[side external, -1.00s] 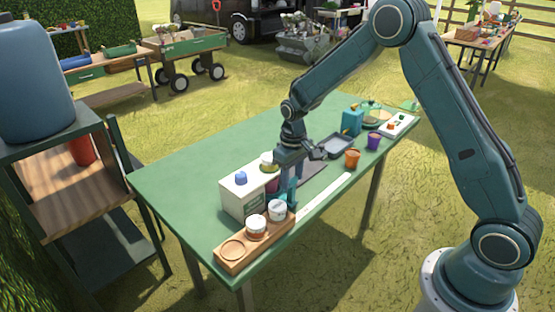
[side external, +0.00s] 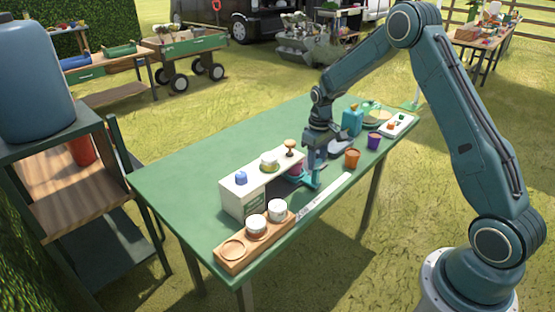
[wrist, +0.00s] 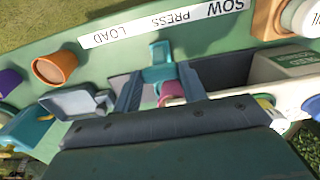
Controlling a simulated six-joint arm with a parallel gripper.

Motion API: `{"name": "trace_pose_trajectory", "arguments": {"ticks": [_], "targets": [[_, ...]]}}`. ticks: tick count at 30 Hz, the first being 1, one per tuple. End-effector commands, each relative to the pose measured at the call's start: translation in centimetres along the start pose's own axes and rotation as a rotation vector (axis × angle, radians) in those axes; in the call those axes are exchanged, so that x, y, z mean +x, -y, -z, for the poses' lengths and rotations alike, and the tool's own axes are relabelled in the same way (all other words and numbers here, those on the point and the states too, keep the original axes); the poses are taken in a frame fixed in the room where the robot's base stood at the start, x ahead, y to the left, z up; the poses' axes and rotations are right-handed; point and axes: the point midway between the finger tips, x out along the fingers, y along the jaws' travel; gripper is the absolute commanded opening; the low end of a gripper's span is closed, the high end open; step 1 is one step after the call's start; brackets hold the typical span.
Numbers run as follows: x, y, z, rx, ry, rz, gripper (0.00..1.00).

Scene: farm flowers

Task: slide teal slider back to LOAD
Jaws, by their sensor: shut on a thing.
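The teal slider (side external: 306,181) is on the front side of the green table, below the white press box (side external: 240,197). In the wrist view the slider (wrist: 159,66) sits between my fingers, its handle near the word PRESS on the label strip (wrist: 160,22). LOAD is left of it there, SOW right. My gripper (wrist: 160,88) is shut on the slider; in the side view the gripper (side external: 311,166) reaches down beside the box's right end. A magenta pot (wrist: 171,91) is behind the handle, partly hidden by my gripper.
A wooden rack (side external: 232,252) with white-lidded jars stands at the near left. An orange pot (side external: 352,158), a purple pot (side external: 373,141), a grey tray (wrist: 80,101) and a teal bottle (side external: 352,120) stand to the right. The table's back left is clear.

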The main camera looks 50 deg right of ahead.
Motion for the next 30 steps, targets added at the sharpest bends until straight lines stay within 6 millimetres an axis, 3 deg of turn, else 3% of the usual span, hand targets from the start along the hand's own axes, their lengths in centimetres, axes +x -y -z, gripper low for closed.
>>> {"name": "trace_pose_trajectory", "arguments": {"ticks": [1, 6, 12, 27, 28, 30], "targets": [[-0.1, -1.5, 0.0, 0.006, -0.003, -0.002, 0.01], [-0.1, -5.2, 0.0, 0.005, -0.003, -0.002, 0.01], [-0.1, -7.9, 0.1, 0.003, -0.004, -0.002, 0.01], [-0.2, -9.2, 0.1, 0.006, -0.006, -0.008, 0.01], [-0.2, -9.2, 0.1, 0.006, -0.007, -0.008, 0.46], [-0.2, -9.2, 0.1, 0.006, -0.007, -0.008, 0.59]]}}
